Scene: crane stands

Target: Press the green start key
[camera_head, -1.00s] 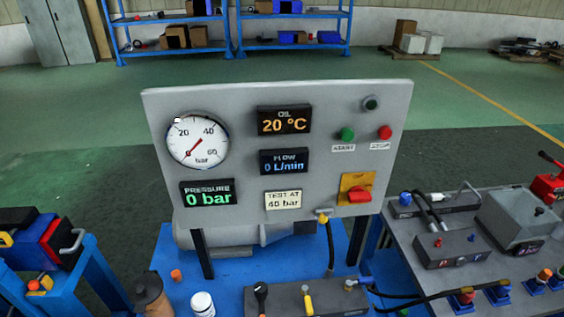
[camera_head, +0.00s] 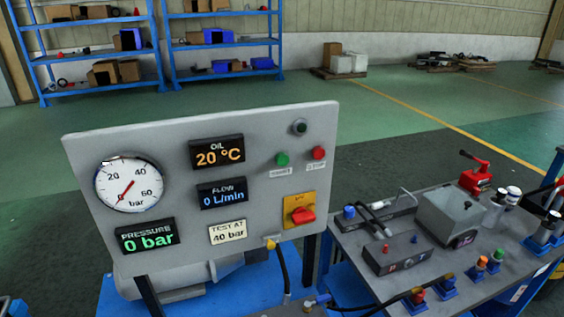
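The green start key (camera_head: 282,159) is a small round button on the right part of the grey upright panel (camera_head: 255,129), above a small white label. The red stop key (camera_head: 318,153) sits just right of it. A dark round lamp or button (camera_head: 299,127) is above them. A red rotary switch (camera_head: 302,215) on a yellow plate is below. The displays read oil 20 °C, flow 0 L/min, pressure 0 bar, and a plate reads test at 40 bar. Neither gripper shows in the head view.
A grey bench (camera_head: 350,236) at right carries a grey box (camera_head: 450,217), a red hand pump (camera_head: 476,175), hoses and several coloured fittings. A blue table (camera_head: 243,291) is under the panel. Blue shelves (camera_head: 222,45) stand far behind. The floor between is clear.

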